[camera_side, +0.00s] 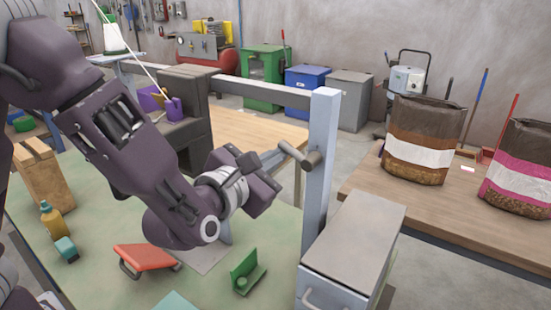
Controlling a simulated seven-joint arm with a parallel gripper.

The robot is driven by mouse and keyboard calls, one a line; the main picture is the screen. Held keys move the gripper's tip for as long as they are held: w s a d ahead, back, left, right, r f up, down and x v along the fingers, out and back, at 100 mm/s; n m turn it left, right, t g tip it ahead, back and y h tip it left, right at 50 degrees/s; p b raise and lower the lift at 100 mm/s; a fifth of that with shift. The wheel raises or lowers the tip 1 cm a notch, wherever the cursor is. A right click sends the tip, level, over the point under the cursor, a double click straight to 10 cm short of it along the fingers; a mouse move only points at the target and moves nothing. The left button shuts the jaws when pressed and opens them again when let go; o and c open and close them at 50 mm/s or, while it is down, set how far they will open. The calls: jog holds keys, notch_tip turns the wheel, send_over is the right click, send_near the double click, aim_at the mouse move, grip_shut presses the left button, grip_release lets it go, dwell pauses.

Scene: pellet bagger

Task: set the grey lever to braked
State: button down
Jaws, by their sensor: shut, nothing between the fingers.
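The grey lever (294,152) is mounted on the upright light-grey post (321,190) right of the middle. Its round hub sits against the post and its bar points up and to the left. No marking shows which setting it is at. My gripper (268,185) is just left of the lever, at about its height or slightly lower in the picture. It is shut with nothing held. Its fingertips are hard to make out. I see no clear contact with the lever.
Two pellet bags (418,150) (520,170) stand on the wooden table at the right.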

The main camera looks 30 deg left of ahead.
jog(key=shift+r, duration=0.1)
jog(key=r+m, duration=0.1)
jog(key=m, duration=0.1)
jog(key=r+m+y, duration=0.1)
jog(key=m, duration=0.1)
jog(key=shift+d, duration=0.35)
jog(key=shift+d+r, duration=1.35)
jog(key=shift+d, duration=0.1)
jog(key=shift+d+r, duration=0.2)
jog(key=shift+d, duration=0.15)
jog(key=a, duration=0.4)
jog(key=s, duration=0.9)
jog(key=shift+d+f, duration=0.2)
jog(key=shift+d, duration=0.2)
